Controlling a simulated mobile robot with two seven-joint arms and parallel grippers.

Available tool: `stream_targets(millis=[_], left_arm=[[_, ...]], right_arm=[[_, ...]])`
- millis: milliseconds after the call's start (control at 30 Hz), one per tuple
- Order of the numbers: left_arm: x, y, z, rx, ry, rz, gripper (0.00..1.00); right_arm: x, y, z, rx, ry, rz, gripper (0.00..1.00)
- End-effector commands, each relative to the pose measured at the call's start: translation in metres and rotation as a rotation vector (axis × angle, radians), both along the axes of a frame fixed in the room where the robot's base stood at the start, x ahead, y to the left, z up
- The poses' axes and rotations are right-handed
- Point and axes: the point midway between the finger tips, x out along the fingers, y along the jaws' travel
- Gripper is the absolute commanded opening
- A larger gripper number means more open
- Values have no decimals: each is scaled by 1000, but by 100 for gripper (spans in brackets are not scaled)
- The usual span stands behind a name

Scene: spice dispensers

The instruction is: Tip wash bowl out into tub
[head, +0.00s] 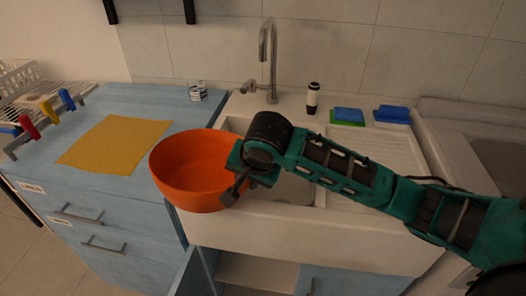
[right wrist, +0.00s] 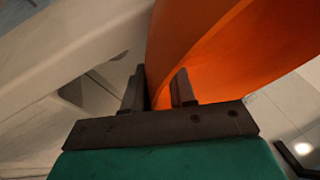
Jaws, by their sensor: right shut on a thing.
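The orange wash bowl (head: 188,172) is in the head view at the left front corner of the white sink, overlapping the blue counter's edge. It looks roughly upright, and no contents can be made out in it. My right gripper (head: 236,184) is shut on the bowl's right rim. In the right wrist view, the fingers of my right gripper (right wrist: 160,88) pinch the wall of the orange bowl (right wrist: 225,45). The white sink (head: 300,232) has a basin partly hidden behind the bowl and my right arm; this may be the tub. My left gripper is out of view.
A tap (head: 270,60) rises behind the sink. A dark-capped bottle (head: 313,98) and blue sponges (head: 391,114) stand along the back. A cabinet door stands open below.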

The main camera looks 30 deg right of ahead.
Motion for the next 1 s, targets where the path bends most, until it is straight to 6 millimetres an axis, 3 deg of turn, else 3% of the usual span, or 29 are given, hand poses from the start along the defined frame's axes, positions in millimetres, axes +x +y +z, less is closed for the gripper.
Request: stream_targets(millis=[400,800,1000], left_arm=[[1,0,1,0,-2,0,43],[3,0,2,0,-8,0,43],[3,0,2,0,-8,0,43]], right_arm=[[-4,11,5,-136,-58,-1,0],[-3,11,47,-141,-60,-3,0],[-4,11,53,-141,-59,-2,0]])
